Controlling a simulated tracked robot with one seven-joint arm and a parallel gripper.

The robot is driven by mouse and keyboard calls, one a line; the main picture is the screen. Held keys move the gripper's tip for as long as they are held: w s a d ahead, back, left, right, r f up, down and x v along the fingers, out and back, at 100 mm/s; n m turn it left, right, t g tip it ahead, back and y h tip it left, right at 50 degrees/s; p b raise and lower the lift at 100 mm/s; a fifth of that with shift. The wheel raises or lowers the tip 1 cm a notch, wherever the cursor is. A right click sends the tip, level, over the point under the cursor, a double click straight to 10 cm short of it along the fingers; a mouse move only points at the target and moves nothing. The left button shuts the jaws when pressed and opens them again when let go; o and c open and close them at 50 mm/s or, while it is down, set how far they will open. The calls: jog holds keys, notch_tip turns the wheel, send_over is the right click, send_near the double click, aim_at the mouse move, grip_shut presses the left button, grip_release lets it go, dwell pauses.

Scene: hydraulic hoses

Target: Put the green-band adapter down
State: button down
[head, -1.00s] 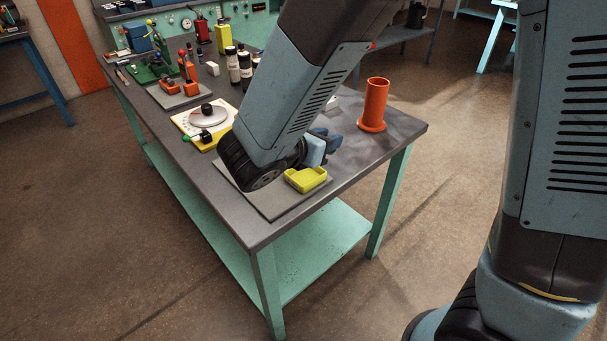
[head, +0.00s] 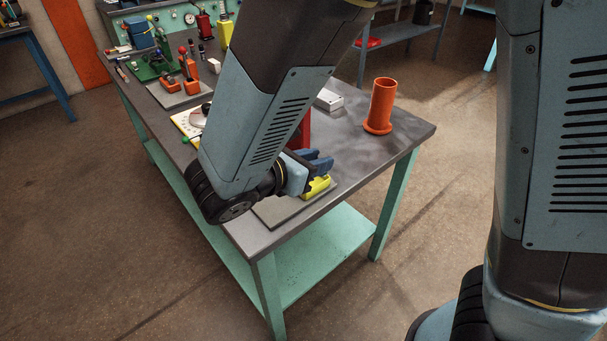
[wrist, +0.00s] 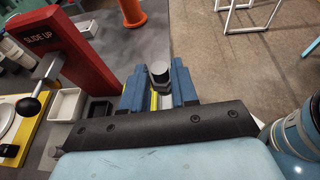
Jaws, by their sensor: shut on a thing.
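My gripper (head: 320,161) has blue fingers and is above the yellow tray (head: 318,187) at the near end of the bench, covering part of it. In the wrist view, my gripper (wrist: 159,88) is shut on a dark grey-topped fitting (wrist: 160,72), which I take to be the adapter. No green band shows on it. A strip of the yellow tray shows below, between the fingers. I cannot tell whether the adapter touches the tray.
A red post marked "SLIDE UP" (wrist: 62,42) with a black-knobbed lever stands left of my gripper. An orange flanged tube (head: 380,106) stands at the bench's right side. The bench corner (head: 262,245) is close.

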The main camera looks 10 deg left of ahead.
jog(key=w+a+f, duration=0.1)
jog(key=w+f, duration=0.1)
jog(key=w+a+f, duration=0.1)
jog(key=f, duration=0.1)
jog(key=w+a+f, duration=0.1)
jog(key=w+f, duration=0.1)
jog(key=shift+w, duration=0.35)
jog(key=shift+w+a+f, duration=0.25)
jog(key=shift+w+f, duration=0.15)
jog(key=shift+f, duration=1.6)
jog(key=shift+f, duration=0.1)
jog(key=c, duration=0.9)
grip_release()
jog(key=shift+o, duration=0.2)
jog(key=v, duration=1.2)
